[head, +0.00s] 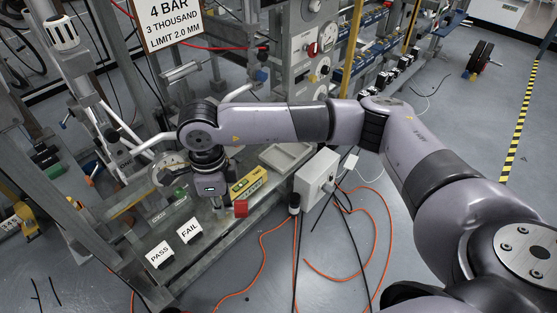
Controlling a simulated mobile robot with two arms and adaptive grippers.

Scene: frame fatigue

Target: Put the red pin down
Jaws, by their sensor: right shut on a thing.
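My right arm reaches in from the right, and its gripper (216,203) points down over the bench at the lower left of the middle. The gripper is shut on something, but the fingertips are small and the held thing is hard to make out. My left gripper is not in view.
PASS (160,253) and FAIL (189,231) signs stand at the bench's front left. A yellow level-like thing (248,183) lies right of the gripper. A shallow grey tray (286,156) and a white box (316,178) are further right. Orange cables (375,245) cross the floor.

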